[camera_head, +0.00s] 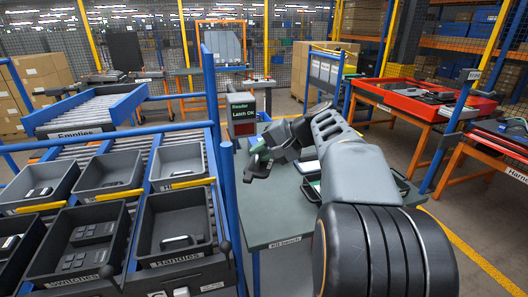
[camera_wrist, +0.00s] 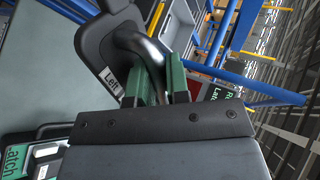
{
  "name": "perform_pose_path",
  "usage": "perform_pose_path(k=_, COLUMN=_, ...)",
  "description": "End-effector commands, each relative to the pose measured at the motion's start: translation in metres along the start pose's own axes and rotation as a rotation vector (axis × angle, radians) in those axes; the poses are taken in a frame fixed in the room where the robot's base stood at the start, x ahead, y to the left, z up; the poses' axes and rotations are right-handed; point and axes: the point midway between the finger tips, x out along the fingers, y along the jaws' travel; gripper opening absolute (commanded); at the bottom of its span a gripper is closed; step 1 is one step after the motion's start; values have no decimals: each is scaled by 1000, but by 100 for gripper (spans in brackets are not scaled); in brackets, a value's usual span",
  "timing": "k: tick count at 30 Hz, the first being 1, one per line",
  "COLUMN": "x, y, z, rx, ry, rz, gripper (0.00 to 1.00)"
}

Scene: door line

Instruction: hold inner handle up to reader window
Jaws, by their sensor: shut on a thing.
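My gripper (camera_wrist: 163,78) is shut on the inner handle (camera_wrist: 98,45), with its green finger pads on either side of the bright curved lever. In the head view my gripper (camera_head: 260,158) holds the dark handle above the kit bench, just in front of and below the reader (camera_head: 242,115). The reader's screen shows "Reader" and "Latch OK" in green. Part of the reader (camera_wrist: 224,92) also shows in the wrist view, apart from the handle.
The kit bench (camera_head: 272,232) bears a tray, partly hidden by my arm. Left of it, the handles bin (camera_head: 150,250) and several other grey bins sit on a rack with a blue post (camera_head: 228,200). A red tray (camera_head: 398,98) stands on a table at right.

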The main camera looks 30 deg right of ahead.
Motion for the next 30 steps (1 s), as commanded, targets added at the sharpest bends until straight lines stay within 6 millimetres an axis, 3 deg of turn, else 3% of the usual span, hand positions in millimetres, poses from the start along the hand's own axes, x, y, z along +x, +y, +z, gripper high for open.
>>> perform_pose_path(k=15, x=26, y=-20, z=-57, rx=1, ry=1, rz=0, gripper=0)
perform_pose_path(k=30, x=33, y=-22, z=-69, rx=1, ry=2, rz=0, gripper=0)
